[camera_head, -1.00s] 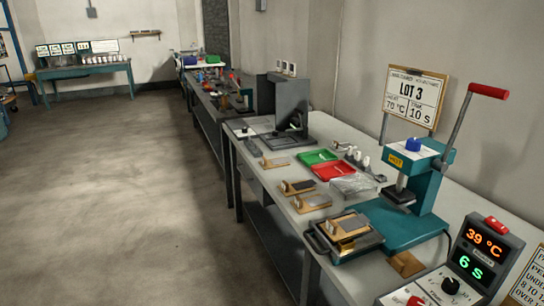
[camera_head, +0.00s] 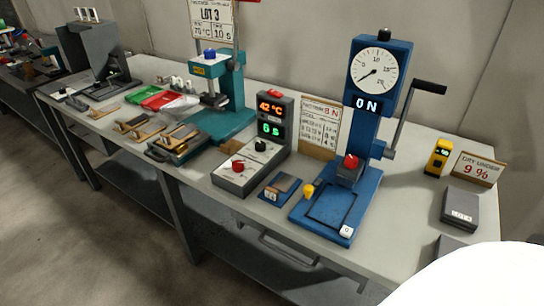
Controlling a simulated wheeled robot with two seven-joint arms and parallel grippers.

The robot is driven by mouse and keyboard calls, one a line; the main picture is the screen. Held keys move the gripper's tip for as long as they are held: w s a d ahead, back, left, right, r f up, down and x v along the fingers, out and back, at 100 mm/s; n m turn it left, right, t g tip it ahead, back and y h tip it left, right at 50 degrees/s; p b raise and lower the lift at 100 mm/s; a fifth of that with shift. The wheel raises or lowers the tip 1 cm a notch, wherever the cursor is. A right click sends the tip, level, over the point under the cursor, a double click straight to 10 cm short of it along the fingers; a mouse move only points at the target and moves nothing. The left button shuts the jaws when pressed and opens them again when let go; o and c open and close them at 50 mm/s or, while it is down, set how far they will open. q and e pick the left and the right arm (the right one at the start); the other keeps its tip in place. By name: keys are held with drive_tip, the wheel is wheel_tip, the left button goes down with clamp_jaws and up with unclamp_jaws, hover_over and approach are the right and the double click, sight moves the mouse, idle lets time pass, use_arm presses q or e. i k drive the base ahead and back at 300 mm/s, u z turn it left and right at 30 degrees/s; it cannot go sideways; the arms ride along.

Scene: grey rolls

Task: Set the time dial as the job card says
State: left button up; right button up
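The job card (camera_head: 212,20) stands behind the teal press and reads LOT 3, 70 °C and 10 s; its top is cut off. The control box (camera_head: 232,180) is on the bench right of the teal press (camera_head: 222,118). Its upright display (camera_head: 270,118) shows 42 °C in orange and 6 S in green. A black knob (camera_head: 260,145) sits on the box near the display, and a red knob or button (camera_head: 238,166) sits nearer the front. I cannot read the labels beside them. Neither of my grippers is in view.
A yellow meter (camera_head: 438,157) and grey blocks are farther right. A white rounded shape covers the lower right corner.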

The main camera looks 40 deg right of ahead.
sight(260, 146)
drive_tip(key=z, duration=0.1)
drive_tip(key=k, duration=0.35)
drive_tip(key=u, duration=0.95)
drive_tip(key=i, duration=0.65)
drive_tip(key=z, duration=2.15)
drive_tip(key=i, duration=0.5)
drive_tip(key=z, duration=0.05)
